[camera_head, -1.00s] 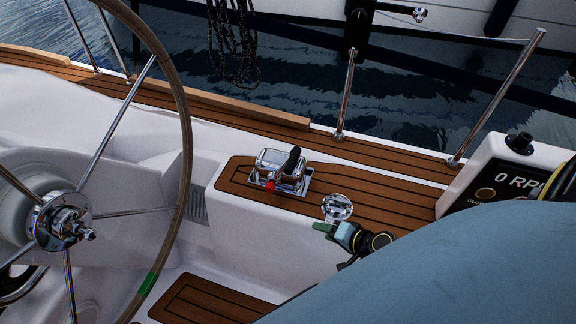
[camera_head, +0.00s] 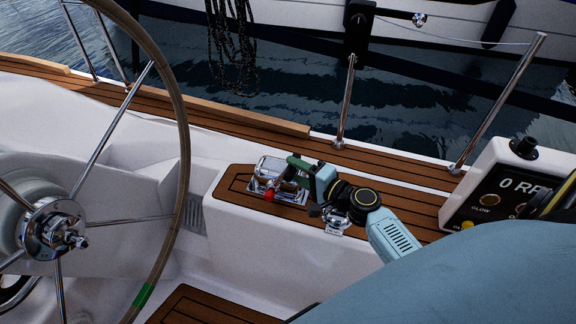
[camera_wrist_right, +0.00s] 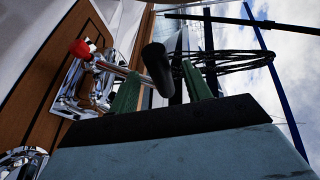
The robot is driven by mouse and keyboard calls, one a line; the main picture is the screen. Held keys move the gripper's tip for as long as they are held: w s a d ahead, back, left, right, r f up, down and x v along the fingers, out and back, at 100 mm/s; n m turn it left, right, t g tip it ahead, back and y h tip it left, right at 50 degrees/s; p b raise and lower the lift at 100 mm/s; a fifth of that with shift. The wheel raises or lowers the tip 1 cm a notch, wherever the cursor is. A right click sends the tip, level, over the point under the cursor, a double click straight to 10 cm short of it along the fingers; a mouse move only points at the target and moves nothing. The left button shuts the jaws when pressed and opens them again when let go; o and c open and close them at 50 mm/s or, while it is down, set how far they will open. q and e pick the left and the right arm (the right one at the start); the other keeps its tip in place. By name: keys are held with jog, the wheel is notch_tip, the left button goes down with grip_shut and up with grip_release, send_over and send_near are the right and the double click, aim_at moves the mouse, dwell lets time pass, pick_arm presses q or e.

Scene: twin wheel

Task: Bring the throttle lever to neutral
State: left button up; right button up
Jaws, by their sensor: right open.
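The throttle (camera_head: 268,172) is a chrome unit on the teak-topped side ledge, with a red knob (camera_head: 269,196) low at its front. In the head view my right gripper covers most of its lever. In the right wrist view the lever's black grip (camera_wrist_right: 157,66) and shiny shaft show, with the chrome base (camera_wrist_right: 75,100) at left. My right gripper (camera_head: 297,167) is at the lever; its two green fingers (camera_wrist_right: 162,88) stand apart, with the black grip in the gap between them. I cannot tell whether either finger touches it. My left gripper is not in view.
The steering wheel (camera_head: 183,130) stands at the left. A chrome fitting (camera_head: 337,222) sits on the ledge below my right wrist. An instrument panel (camera_head: 505,190) is at the right. A rail post (camera_head: 347,100) rises behind; water lies beyond.

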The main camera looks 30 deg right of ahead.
aim_at(288, 167)
jog(key=shift+x, duration=1.7)
jog(key=shift+s+f, duration=0.1)
grip_shut()
